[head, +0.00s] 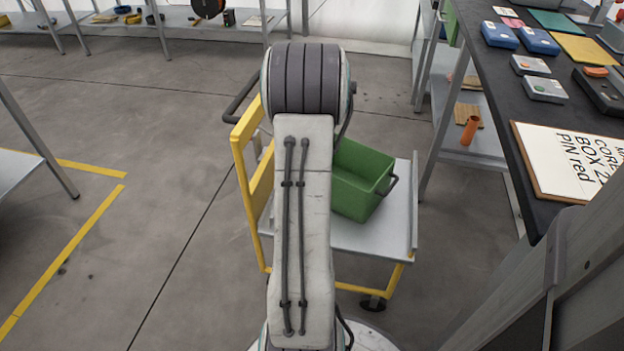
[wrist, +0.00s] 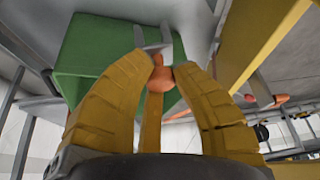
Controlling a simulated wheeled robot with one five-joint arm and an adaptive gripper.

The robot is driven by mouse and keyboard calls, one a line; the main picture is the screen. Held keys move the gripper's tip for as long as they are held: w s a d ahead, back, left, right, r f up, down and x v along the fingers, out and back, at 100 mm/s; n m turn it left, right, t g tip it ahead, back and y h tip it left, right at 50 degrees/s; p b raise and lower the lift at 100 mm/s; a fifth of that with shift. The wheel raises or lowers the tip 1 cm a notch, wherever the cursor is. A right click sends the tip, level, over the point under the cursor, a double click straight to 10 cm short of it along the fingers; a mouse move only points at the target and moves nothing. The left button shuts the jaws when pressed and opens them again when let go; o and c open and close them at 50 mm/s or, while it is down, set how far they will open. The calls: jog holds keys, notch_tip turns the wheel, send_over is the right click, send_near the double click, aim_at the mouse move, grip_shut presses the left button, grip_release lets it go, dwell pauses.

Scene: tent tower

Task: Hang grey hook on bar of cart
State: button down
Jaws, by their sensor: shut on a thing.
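In the wrist view, the yellow fingers of my gripper (wrist: 163,76) close around a small piece with a grey flat part, which I take as the grey hook (wrist: 153,47). An orange rounded part shows at the fingertips below it. Its full shape is hidden by the fingers. The cart (head: 350,236) has a grey deck and a yellow frame; the dark handle bar (head: 240,97) shows at its far left in the head view. A yellow beam (wrist: 258,40) is right of my gripper in the wrist view. My arm hides the gripper in the head view.
A green crate (head: 362,180) stands on the cart deck and also shows behind the fingers in the wrist view (wrist: 95,60). A dark-topped table (head: 500,80) with boxes and a sign (head: 575,158) stands at the right. The floor left of the cart is clear.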

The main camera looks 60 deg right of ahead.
jog(key=shift+r+p, duration=1.55)
jog(key=shift+r, duration=0.8)
